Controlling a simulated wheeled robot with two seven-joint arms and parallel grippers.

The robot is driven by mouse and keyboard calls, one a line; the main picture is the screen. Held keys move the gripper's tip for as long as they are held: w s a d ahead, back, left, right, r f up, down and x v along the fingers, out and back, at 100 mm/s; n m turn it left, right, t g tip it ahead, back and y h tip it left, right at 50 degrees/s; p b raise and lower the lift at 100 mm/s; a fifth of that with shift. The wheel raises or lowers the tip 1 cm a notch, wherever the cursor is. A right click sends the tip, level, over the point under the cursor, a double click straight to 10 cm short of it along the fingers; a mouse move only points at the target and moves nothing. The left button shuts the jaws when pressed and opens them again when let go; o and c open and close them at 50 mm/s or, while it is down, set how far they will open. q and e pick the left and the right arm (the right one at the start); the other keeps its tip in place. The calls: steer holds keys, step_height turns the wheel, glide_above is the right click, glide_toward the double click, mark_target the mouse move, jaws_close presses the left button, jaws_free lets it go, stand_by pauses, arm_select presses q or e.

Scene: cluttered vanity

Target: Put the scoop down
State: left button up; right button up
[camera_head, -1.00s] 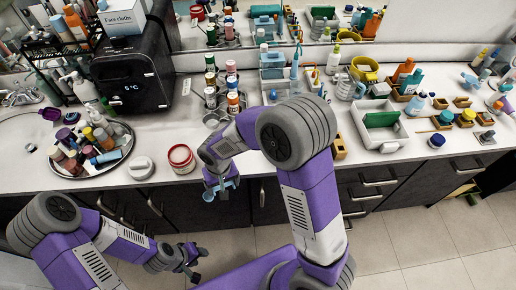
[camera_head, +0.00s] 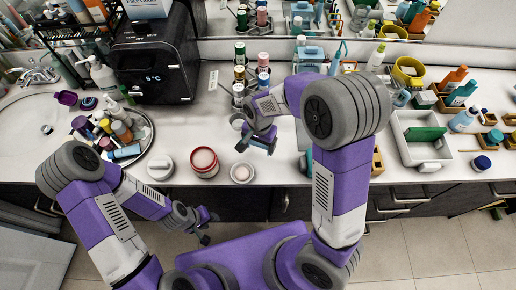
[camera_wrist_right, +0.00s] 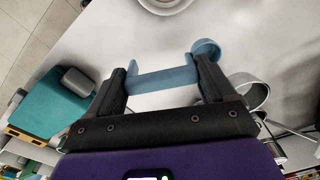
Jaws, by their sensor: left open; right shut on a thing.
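The scoop is light blue. In the right wrist view its handle (camera_wrist_right: 165,83) lies across between the two fingers of my right gripper (camera_wrist_right: 160,85), with its small round cup (camera_wrist_right: 207,50) beyond the right finger. My right gripper is shut on it, over the white counter. I cannot tell whether the scoop touches the surface. In the head view my right gripper (camera_head: 258,141) is behind the small white round dish (camera_head: 242,173), and the scoop is mostly hidden there. My left gripper (camera_head: 203,228) is open and empty, in front of the counter edge.
A red-rimmed jar (camera_head: 205,162) and a white lid-like disc (camera_head: 160,167) stand near the front edge. A bottle rack (camera_head: 239,92) is behind my right gripper. A round tray of bottles (camera_head: 141,146) is at left, a white bin (camera_head: 421,150) at right. Bare counter lies left of the rack.

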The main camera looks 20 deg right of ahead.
mark_target(259, 145)
steer(key=shift+w+f+b, duration=0.1)
steer(key=shift+f+b, duration=0.25)
steer(key=shift+f, duration=1.6)
steer(key=shift+f, duration=0.15)
steer(key=o, duration=1.1)
steer(key=shift+r, duration=0.3)
steer(key=r+p, duration=0.1)
steer(key=r, duration=0.5)
steer(key=r+p, duration=0.1)
steer(key=r, duration=0.4)
steer(key=shift+s+r, duration=0.2)
steer(key=shift+r, duration=0.2)
